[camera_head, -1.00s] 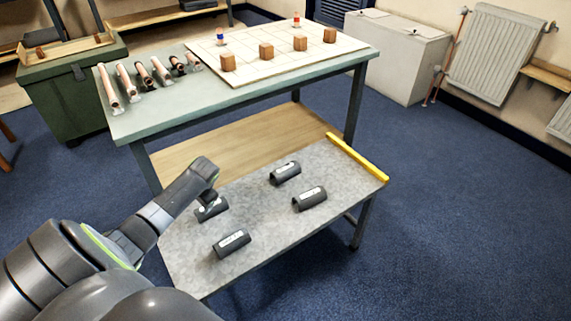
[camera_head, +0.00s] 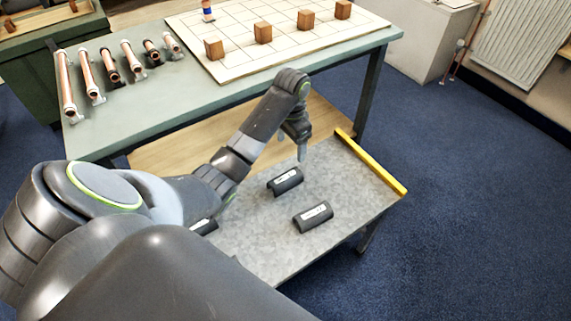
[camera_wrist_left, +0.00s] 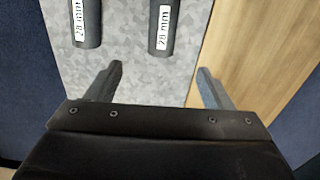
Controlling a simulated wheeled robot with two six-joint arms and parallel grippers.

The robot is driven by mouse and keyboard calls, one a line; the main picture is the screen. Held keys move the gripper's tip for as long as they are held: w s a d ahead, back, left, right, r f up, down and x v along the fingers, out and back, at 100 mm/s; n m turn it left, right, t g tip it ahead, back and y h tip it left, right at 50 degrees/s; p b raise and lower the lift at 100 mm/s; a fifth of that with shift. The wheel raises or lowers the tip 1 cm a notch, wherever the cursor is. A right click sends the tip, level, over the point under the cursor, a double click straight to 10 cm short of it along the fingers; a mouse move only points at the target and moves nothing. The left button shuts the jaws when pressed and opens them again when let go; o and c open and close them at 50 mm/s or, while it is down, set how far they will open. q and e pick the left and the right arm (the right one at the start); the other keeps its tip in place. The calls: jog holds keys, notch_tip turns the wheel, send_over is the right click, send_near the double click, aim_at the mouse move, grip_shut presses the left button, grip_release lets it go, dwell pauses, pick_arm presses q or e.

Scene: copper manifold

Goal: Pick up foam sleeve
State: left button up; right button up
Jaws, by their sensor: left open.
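Dark grey foam sleeves with white labels lie on a grey metal-topped bench (camera_head: 262,245). In the head view one sleeve (camera_head: 285,181) lies near the bench's far side, another sleeve (camera_head: 313,217) lies nearer, and a third (camera_head: 204,227) is mostly hidden by my left arm. My left gripper (camera_head: 302,150) points down just beyond the far sleeve, apart from it. In the left wrist view the gripper (camera_wrist_left: 160,70) is open with nothing between its fingers. Two sleeves, one left (camera_wrist_left: 87,25) and one right (camera_wrist_left: 162,25), read "28 mm" ahead of the fingers. My right gripper is out of view.
A green workbench (camera_head: 150,120) behind holds several copper pipe pieces (camera_head: 110,66) and a white gridded board (camera_head: 285,50) with wooden blocks. A yellow strip (camera_head: 372,163) edges the grey bench's right end. A wooden shelf (camera_head: 175,150) lies below the workbench. Blue floor is clear at right.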

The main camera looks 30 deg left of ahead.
pick_arm(q)
jog(key=b, duration=0.3)
send_over(291, 174)
jog(key=f, duration=0.9)
jog(key=shift+s+f, duration=0.25)
jog(key=shift+f, duration=1.2)
jog(key=shift+w+f+b, duration=0.15)
jog(key=shift+f+b, duration=0.35)
jog(key=shift+f, duration=0.55)
jog(key=shift+w+f+b, duration=0.1)
jog(key=shift+f+b, duration=0.4)
jog(key=shift+f, duration=0.55)
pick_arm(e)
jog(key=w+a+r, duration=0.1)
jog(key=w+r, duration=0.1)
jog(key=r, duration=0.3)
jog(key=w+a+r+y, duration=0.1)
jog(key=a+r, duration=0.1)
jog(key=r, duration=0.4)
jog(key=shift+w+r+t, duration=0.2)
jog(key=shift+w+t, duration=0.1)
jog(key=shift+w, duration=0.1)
pick_arm(q)
jog(key=shift+c, duration=0.2)
jog(key=c, duration=1)
jog(key=shift+r, duration=0.1)
